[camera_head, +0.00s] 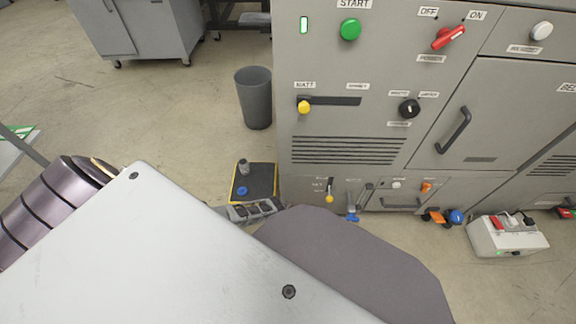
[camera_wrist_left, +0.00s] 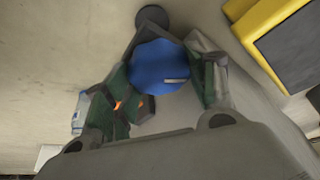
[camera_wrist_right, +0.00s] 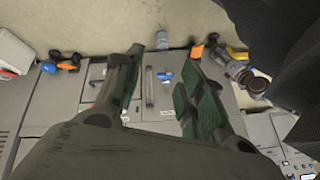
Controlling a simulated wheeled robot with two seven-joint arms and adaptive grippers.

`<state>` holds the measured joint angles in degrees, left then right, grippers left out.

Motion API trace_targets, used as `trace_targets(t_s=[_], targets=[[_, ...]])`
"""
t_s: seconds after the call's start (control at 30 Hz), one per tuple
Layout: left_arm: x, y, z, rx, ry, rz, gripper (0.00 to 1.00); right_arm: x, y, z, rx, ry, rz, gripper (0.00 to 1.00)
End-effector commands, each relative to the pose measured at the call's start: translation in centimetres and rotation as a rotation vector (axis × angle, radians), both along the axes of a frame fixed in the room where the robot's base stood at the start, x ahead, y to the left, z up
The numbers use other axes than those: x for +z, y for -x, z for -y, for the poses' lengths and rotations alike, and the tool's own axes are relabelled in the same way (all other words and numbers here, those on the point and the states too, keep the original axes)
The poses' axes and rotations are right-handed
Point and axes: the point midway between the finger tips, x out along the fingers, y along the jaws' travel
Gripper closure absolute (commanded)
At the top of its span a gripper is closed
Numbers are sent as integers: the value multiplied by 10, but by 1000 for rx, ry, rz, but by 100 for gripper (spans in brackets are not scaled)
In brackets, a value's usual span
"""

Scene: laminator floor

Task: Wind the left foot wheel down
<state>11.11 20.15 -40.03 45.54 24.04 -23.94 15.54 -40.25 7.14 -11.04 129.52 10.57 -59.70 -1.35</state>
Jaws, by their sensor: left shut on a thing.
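The left foot wheel (camera_wrist_left: 158,62) is a blue knob low over the floor, with a small pale mark on its face. In the left wrist view my left gripper (camera_wrist_left: 166,84) has its green-padded fingers on both sides of it, shut on it. In the head view the left gripper (camera_head: 252,210) shows partly at the machine's lower left corner; the wheel is hidden there. My right gripper (camera_wrist_right: 163,60) is open and empty, facing the machine's lower front in the right wrist view. It cannot be made out in the head view.
A blue handle (camera_head: 351,217) is at the machine's lower front. A blue knob with orange parts (camera_head: 456,216) and a white box (camera_head: 490,245) are farther right.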

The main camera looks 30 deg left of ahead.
Motion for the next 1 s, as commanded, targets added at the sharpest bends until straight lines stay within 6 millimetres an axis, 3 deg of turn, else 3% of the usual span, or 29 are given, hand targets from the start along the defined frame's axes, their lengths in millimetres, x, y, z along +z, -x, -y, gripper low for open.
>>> trace_targets(t_s=[0.4,0.43,0.5,1.0], targets=[[-1,2,-2,-6,-4,-4,67,7,-9,-4,-12,-15,17,60],[-1,2,-2,-6,-4,-4,40,7,-10,-4,-12,-15,19,60],[-1,2,-2,-6,-4,-3,35,8,-11,-4,-11,-15,21,60],[0,0,0,7,-1,0,35,5,-5,-2,-4,-7,11,60]])
